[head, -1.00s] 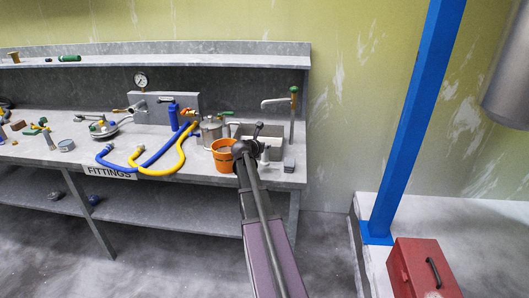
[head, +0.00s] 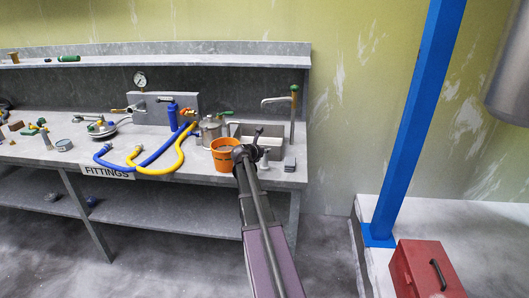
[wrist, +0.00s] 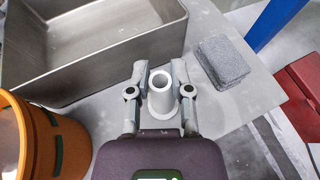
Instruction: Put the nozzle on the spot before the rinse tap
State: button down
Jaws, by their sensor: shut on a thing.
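The nozzle (wrist: 162,96) is a pale grey upright tube with a flared lower part. My gripper (wrist: 160,92) is shut on it, one finger on each side. In the head view the nozzle (head: 265,159) shows just right of my gripper (head: 258,152), over the bench strip in front of the sink. I cannot tell whether its base touches the bench. The rinse tap (head: 293,108) has a green top and a spout reaching left over the sink. It is out of the wrist view. I make out no marked spot.
The sink (wrist: 100,62) lies just behind the nozzle. An orange pail (wrist: 72,140) stands close on the left. A grey block (wrist: 223,61) lies to the right on the bench (wrist: 235,100). Blue and yellow hoses (head: 178,160) lie further left.

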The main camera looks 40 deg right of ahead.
jog(key=shift+f, duration=0.1)
jog(key=c, duration=1)
grip_release()
jog(key=o, duration=0.5)
jog(key=shift+c, duration=0.2)
jog(key=p+v, duration=0.4)
jog(key=v, duration=0.8)
jog(key=shift+p, duration=0.3)
